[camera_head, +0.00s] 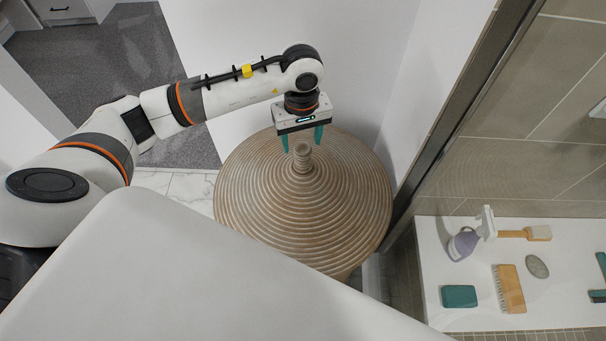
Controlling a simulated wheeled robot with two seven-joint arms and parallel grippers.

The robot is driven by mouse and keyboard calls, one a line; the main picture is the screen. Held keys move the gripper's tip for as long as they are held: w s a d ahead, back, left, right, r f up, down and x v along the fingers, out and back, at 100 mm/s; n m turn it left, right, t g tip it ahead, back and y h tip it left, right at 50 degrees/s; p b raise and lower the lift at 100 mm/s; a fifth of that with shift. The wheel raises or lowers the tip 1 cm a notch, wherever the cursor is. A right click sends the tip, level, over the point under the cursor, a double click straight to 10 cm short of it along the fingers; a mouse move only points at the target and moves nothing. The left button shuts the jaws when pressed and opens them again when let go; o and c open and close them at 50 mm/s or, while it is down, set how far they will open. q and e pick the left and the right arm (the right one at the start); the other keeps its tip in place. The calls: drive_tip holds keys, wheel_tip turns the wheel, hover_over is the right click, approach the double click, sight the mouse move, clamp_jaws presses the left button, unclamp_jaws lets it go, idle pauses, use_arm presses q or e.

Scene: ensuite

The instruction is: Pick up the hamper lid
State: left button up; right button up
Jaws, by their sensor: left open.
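The hamper lid (255,205) is a wide, round, ribbed cone in brown wicker tones, with a small knob (302,155) at its peak. It sits on the hamper, whose body is almost wholly hidden under it. My left gripper (303,138) points down over the knob, with its two teal fingers apart. The fingertips are at about the knob's top, one to each side in the picture; I cannot tell whether they touch it. My right gripper is not in view.
White walls stand close behind the hamper. A dark-framed glass edge (470,95) rises to its right.

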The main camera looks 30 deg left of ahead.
sight(303, 146)
use_arm(q)
drive_tip(key=f, duration=0.2)
drive_tip(key=f+p, duration=0.1)
drive_tip(key=f, duration=0.3)
drive_tip(key=shift+w+f+p, duration=0.25)
drive_tip(key=shift+w+p, duration=0.1)
drive_tip(key=shift+p, duration=0.05)
drive_tip(key=shift+c, duration=0.2)
clamp_jaws()
drive_tip(key=shift+r, duration=0.1)
